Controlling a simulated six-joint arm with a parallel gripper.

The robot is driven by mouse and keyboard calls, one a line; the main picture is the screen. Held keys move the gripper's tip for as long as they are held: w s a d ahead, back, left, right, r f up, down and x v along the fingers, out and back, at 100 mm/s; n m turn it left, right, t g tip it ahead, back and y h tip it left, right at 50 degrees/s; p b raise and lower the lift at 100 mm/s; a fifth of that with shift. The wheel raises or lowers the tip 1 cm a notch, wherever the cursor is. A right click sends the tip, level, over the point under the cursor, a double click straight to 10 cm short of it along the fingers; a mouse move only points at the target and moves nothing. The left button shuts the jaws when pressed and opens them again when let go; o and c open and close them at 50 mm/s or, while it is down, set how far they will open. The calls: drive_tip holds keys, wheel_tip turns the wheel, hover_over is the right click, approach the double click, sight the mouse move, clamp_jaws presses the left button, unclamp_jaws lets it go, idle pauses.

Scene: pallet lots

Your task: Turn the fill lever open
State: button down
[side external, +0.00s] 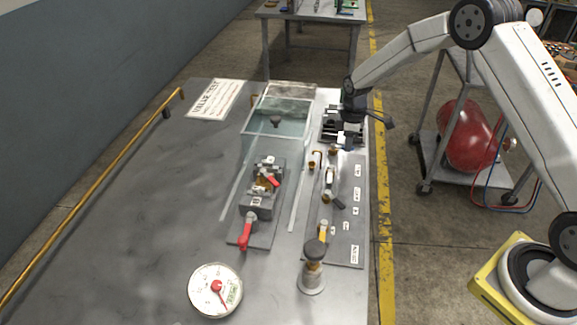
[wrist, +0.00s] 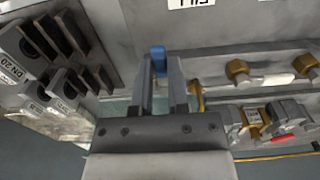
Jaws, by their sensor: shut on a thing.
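The fill lever (wrist: 158,53) shows as a blue grip between my fingers in the wrist view. A white label (wrist: 190,3), which seems to read FILL upside down, lies just beyond it on the grey panel. My gripper (wrist: 161,75) is shut on the lever, one finger on each side of the blue grip. In the side external view my gripper (side external: 346,138) is low over the far end of the labelled panel (side external: 346,245). A small blue patch shows there, but the lever's angle is mostly hidden by the gripper.
A block rack (side external: 329,131) stands close by my gripper. Brass fittings (wrist: 238,70) line the panel. A gauge (side external: 216,290) and hand pump (side external: 313,270) are at the front.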

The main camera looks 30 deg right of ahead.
idle(0.4)
drive_tip(key=c, duration=0.6)
unclamp_jaws()
drive_tip(key=shift+r, duration=0.1)
drive_tip(key=shift+r, duration=3.8)
